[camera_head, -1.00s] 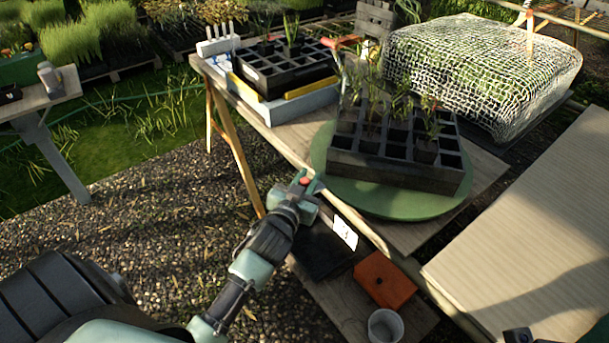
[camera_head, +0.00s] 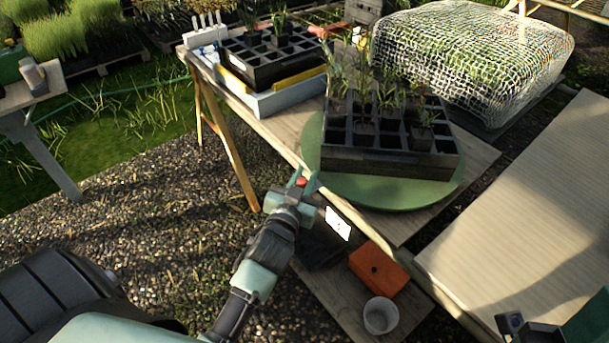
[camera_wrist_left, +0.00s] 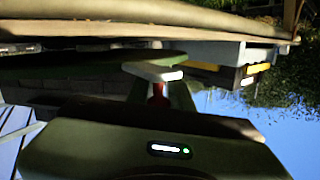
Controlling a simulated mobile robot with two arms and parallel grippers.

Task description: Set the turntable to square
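The green turntable (camera_head: 400,196) lies on the wooden table near its front edge. A black cell tray (camera_head: 385,163) with several seedlings sits on it. The tray's near side runs almost level across the head view, at an angle to the table's edges. My left gripper (camera_head: 303,182) is at the turntable's near left rim, closed around a small red knob, which also shows in the left wrist view (camera_wrist_left: 157,92). The gripper hides part of the knob. In the wrist view, the turntable's underside (camera_wrist_left: 85,66) is dark.
A second black tray (camera_head: 262,72) in a white box (camera_head: 240,97) stands at the table's far left. A netted mound (camera_head: 470,55) is behind. An orange box (camera_head: 378,269), a pale cup (camera_head: 380,315) and a white card (camera_head: 338,223) are below the front edge.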

